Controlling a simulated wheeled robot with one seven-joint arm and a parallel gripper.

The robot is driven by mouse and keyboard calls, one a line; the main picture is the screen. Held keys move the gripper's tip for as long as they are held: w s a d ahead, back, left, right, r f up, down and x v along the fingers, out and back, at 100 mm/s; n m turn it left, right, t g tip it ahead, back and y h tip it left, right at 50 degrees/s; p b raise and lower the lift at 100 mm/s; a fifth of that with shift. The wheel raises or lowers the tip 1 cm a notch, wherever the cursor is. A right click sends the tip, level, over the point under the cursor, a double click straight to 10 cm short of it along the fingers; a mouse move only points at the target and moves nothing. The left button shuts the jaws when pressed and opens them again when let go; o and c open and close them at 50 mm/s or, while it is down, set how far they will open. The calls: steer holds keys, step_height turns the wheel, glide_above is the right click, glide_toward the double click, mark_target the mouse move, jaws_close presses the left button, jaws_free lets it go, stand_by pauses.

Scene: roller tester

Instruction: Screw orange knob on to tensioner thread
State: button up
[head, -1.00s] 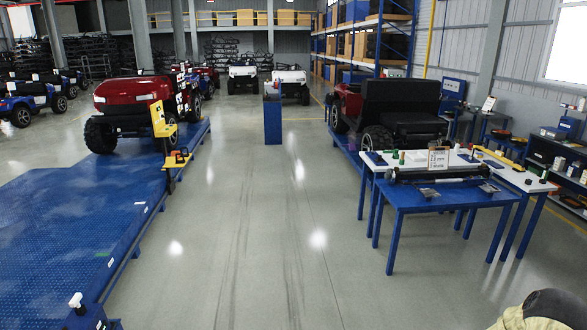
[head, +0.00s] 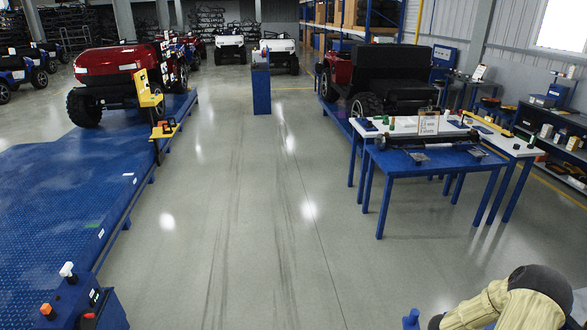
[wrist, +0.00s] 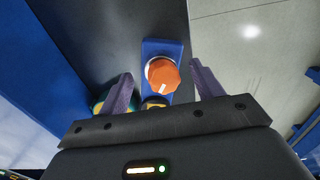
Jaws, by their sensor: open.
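In the wrist view, an orange knob (wrist: 162,74) with a white ring at its base sits on a small blue plate (wrist: 177,48) on a dark surface. My gripper (wrist: 159,68) is open, and in the picture the knob lies between its two fingers. No contact shows, and the distance to the knob is hard to judge. I cannot tell whether a thread is under the knob. The tensioner thread cannot be made out in either view. In the head view my arm is at the lower right, with its fingers out of sight.
In the wrist view, a yellow part (wrist: 153,103) and a greenish round part (wrist: 98,103) sit near the fingers. In the head view, a blue box with controls (head: 112,316) is at lower left, and a blue table (head: 397,165) stands right. Open floor lies between.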

steer(key=shift+w, duration=0.1)
jaws_close()
steer(key=shift+f+m+b, duration=0.25)
steer(key=shift+m+b, duration=0.35)
steer(key=shift+b, duration=0.45)
steer(key=m+b, duration=0.4)
steer(key=m, duration=0.1)
steer(key=shift+r, duration=0.1)
steer(key=m+b, duration=0.1)
steer(key=m, duration=0.4)
steer(key=shift+r, duration=0.15)
steer(key=shift+b, duration=0.3)
steer(key=m+b, duration=0.1)
steer(key=m, duration=0.7)
steer(key=shift+w+b, duration=0.1)
steer(key=shift+b, duration=0.25)
steer(key=m, duration=0.4)
steer(key=shift+w, duration=0.1)
